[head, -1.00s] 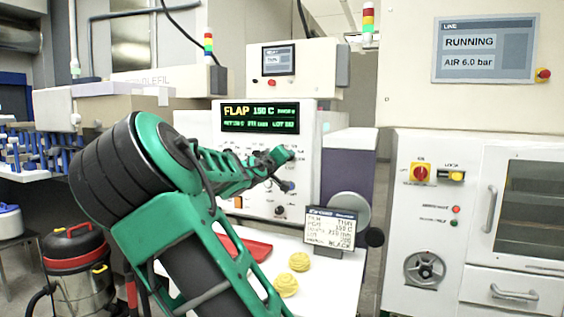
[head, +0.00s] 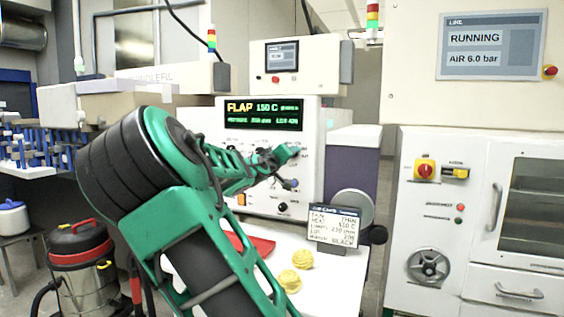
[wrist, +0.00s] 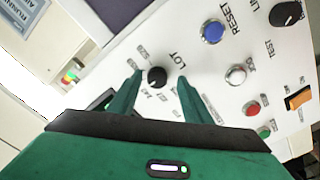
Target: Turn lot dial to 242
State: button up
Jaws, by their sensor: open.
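The lot dial (wrist: 157,77) is a small black knob under the label LOT on the white panel, near the middle of the wrist view. My gripper (wrist: 159,85) is open, with one green finger on each side of the dial; whether either finger touches it I cannot tell. In the head view my gripper (head: 285,155) is close to the control panel (head: 312,190), and I cannot make out the lot dial there. The green-lettered display (head: 262,114) shows FLAP, 150 C and a LOT number at lower right, too small to read surely.
A blue RESET button (wrist: 212,32), a white button (wrist: 236,74), a red button (wrist: 251,108) and an orange switch (wrist: 299,98) lie right of the dial. A job card (head: 334,227), a red tray (head: 250,244) and yellow items (head: 302,259) are on the white table below.

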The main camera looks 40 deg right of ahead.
jog(key=v, duration=1)
jog(key=shift+a, duration=0.3)
jog(key=shift+f, duration=0.2)
